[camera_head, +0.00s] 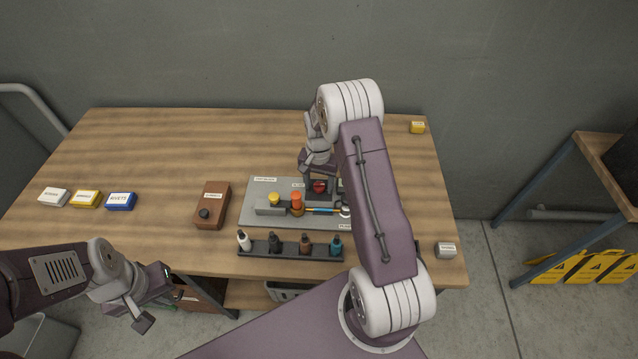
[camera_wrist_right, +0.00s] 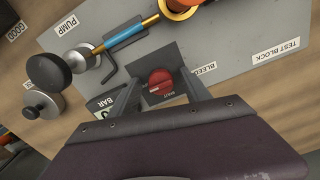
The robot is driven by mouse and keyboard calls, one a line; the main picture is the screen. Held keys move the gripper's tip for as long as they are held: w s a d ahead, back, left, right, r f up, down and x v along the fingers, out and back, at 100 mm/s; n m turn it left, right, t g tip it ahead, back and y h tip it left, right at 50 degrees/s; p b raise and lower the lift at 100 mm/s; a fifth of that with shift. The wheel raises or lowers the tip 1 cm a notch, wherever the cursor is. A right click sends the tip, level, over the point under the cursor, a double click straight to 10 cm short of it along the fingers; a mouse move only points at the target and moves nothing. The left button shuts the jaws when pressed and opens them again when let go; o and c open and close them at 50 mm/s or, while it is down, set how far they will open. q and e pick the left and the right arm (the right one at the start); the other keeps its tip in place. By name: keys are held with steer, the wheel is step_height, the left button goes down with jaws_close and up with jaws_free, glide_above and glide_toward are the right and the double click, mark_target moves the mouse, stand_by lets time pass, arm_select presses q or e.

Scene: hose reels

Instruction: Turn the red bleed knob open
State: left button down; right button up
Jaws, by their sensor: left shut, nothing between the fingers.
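The red bleed knob (camera_head: 319,186) is a round red cap on a dark block on the grey test plate (camera_head: 262,187). In the right wrist view the knob (camera_wrist_right: 160,82) shows a white mark and sits beside the BLEED label (camera_wrist_right: 204,69). My right gripper (camera_wrist_right: 160,90) is open, with one finger on each side of the knob and gaps visible between fingers and knob. In the head view my right gripper (camera_head: 319,184) points down over the plate. My left gripper (camera_head: 155,298) is shut and empty, in front of the table's near edge.
A rack of small bottles (camera_head: 290,252) stands in front. A brown box (camera_head: 212,205) lies left. The table's back left is clear.

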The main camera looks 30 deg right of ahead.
mark_target(319, 185)
step_height(319, 185, up, 9)
steer(key=shift+r, duration=0.1)
stand_by(0.3)
